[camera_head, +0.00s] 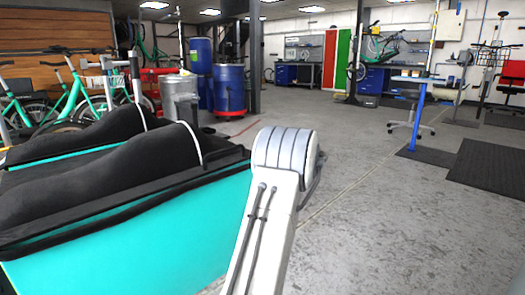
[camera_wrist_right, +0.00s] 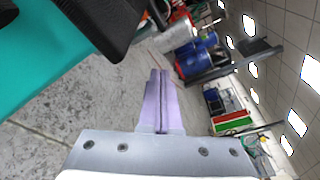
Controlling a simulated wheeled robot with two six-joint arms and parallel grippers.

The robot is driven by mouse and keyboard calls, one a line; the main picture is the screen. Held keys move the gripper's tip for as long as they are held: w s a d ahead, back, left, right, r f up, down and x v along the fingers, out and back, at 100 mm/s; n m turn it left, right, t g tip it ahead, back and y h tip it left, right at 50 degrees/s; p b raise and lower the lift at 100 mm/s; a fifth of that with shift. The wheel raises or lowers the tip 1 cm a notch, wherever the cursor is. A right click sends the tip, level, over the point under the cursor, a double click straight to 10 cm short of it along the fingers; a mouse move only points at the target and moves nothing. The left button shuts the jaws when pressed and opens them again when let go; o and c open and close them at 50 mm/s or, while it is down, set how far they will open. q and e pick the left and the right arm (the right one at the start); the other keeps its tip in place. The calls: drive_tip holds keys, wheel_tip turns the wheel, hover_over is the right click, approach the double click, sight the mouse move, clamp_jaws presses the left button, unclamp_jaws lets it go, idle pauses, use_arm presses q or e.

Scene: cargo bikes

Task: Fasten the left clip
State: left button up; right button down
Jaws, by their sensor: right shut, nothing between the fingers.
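A teal cargo bike box (camera_head: 140,245) with a soft black cover (camera_head: 120,170) fills the left of the head view. Thin pale bands (camera_head: 191,140) cross the cover. I cannot make out the left clip in either view. The box's teal side (camera_wrist_right: 50,60) and a black edge of the cover (camera_wrist_right: 110,25) show at the top left of the right wrist view. My right gripper (camera_wrist_right: 159,74) is shut and empty, with its fingers together, apart from the cover. In the head view my right arm rises beside the box, its gripper hidden. My left gripper is not in view.
Blue barrels (camera_head: 228,88) and a grey bin (camera_head: 181,98) stand behind the box, near a dark post (camera_head: 255,60). Teal bikes (camera_head: 75,90) are at the left. A blue-legged table (camera_head: 418,110) stands at the right. The floor (camera_head: 380,220) right of the box is clear.

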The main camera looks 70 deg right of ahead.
drive_tip(key=f+p+v, duration=0.1)
drive_tip(key=p+v, duration=0.3)
drive_tip(key=v, duration=0.6)
drive_tip(key=shift+s+d, duration=0.25)
drive_tip(key=shift+s, duration=0.05)
drive_tip(key=shift+s+f, duration=0.1)
drive_tip(key=shift+f, duration=0.05)
